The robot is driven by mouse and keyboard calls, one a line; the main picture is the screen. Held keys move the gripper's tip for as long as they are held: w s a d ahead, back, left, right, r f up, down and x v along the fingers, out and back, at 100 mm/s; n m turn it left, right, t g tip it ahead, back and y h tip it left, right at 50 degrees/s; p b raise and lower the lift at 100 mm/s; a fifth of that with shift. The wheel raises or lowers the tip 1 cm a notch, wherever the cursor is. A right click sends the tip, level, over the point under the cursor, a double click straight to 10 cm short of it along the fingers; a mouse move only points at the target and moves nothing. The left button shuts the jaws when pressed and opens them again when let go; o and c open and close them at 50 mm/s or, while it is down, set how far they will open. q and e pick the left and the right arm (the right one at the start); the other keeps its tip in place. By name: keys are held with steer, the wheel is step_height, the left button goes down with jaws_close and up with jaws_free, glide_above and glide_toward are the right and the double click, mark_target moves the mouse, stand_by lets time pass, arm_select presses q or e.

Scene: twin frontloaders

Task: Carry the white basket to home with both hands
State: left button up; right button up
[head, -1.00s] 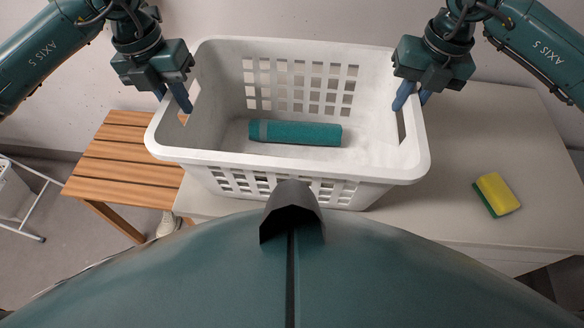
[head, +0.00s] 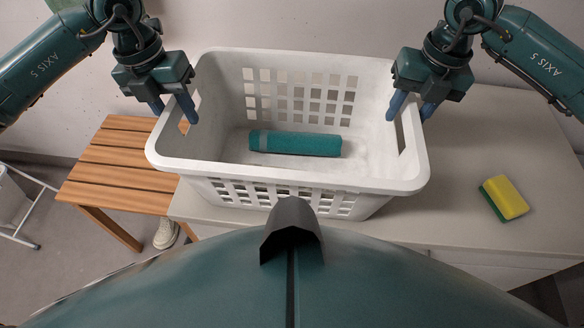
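The white basket (head: 290,176) is upright in the middle of the head view, at the left part of the pale counter (head: 480,130). A teal rolled item (head: 295,143) lies on its floor. My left gripper (head: 173,112) is at the basket's left rim, its blue fingers spread apart, one on the inner side and one on the outer side. My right gripper (head: 411,110) is at the right rim, its fingers likewise spread to both sides. Both look open with the rim between them. Whether any finger touches the rim, I cannot tell. The basket's underside is hidden.
A yellow and green sponge (head: 504,198) lies on the counter to the right of the basket. A slatted wooden bench (head: 120,165) stands to the left, with a pale shoe (head: 165,233) below it. A wall is behind. The counter's right side is mostly clear.

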steer(key=shift+r, duration=0.25)
arm_select(q)
step_height(320, 180, up, 12)
steer(key=a, duration=0.1)
steer(key=shift+a, duration=0.3)
arm_select(e)
step_height(320, 180, up, 11)
steer(key=d, duration=0.1)
steer(key=shift+d+r, duration=0.2)
steer(key=shift+d, duration=0.1)
arm_select(q)
steer(key=shift+f, duration=0.15)
arm_select(e)
steer(key=shift+s, duration=0.2)
